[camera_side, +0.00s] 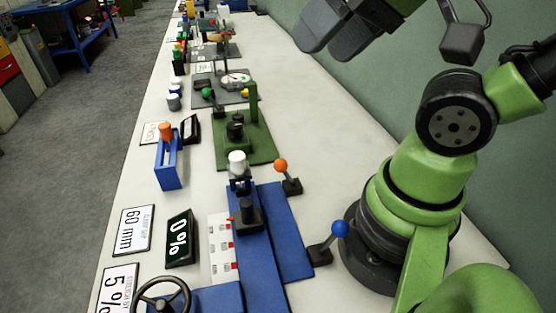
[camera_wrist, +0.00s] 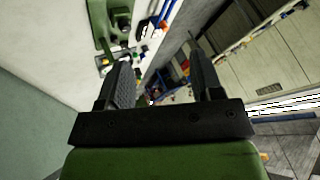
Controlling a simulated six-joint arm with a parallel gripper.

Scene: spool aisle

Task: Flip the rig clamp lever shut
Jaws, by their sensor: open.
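Two levers stand by the blue rig (camera_side: 285,235) in the side view. One has an orange ball (camera_side: 281,166) on a short stalk and dark base, right of the rig. The other has a blue ball (camera_side: 340,228) and a dark base, nearer my arm's base. The frames do not show which is the clamp lever. Both stalks lean. My gripper (camera_side: 328,42) is high at the top of the side view, apart from both levers. In the wrist view my gripper (camera_wrist: 160,68) has its fingers apart with nothing between them. Neither lever is identifiable there.
A green fixture (camera_side: 243,145) stands behind the rig. A blue stand with an orange top (camera_side: 168,165), a 0% display (camera_side: 180,238), a 60 mm sign (camera_side: 135,230) and a handwheel (camera_side: 160,296) are to the left. The white bench top (camera_side: 330,150) is clear right of the green fixture.

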